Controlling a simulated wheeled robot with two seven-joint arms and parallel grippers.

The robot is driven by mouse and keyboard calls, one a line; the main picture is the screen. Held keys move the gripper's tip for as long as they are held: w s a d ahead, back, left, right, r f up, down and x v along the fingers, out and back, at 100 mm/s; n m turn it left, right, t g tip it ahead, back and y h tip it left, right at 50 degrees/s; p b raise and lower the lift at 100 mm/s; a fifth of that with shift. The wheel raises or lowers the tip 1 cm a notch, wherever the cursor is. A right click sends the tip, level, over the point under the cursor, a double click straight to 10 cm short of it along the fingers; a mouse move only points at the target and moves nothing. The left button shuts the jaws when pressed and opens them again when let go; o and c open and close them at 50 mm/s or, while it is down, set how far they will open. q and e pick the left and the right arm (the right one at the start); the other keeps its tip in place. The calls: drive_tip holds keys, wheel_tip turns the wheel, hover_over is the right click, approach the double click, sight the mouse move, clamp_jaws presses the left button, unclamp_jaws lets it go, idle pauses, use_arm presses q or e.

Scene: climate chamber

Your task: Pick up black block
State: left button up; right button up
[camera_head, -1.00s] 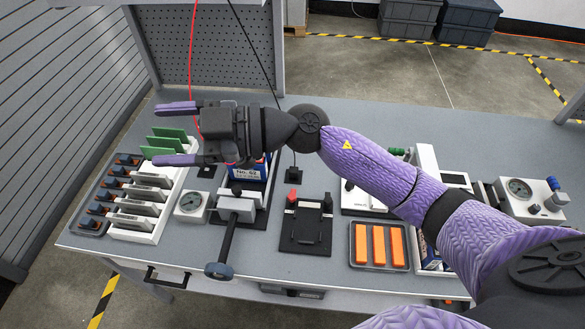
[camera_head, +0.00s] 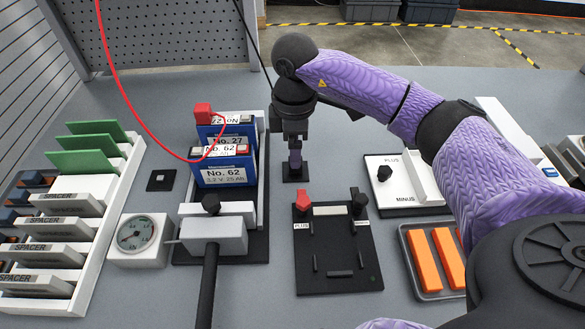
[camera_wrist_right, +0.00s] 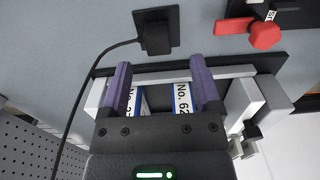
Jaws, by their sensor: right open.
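The black block (camera_wrist_right: 157,38) stands on a small black square plate with a black cable running from it, seen in the right wrist view. My left gripper is not in view.
Blue batteries (camera_head: 225,174) stand in a holder left of my right gripper, with a red plug (camera_head: 203,112) and cable on one. A black fixture (camera_head: 337,250) with red and black terminals lies in front. A gauge (camera_head: 137,236) and spacer rack (camera_head: 55,245) are at left.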

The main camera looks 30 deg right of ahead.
drive_tip(key=f+b, duration=0.2)
drive_tip(key=f, duration=0.3)
drive_tip(key=shift+d+f, duration=0.1)
drive_tip(key=shift+d, duration=0.1)
drive_tip(key=shift+c, duration=0.7)
clamp_jaws()
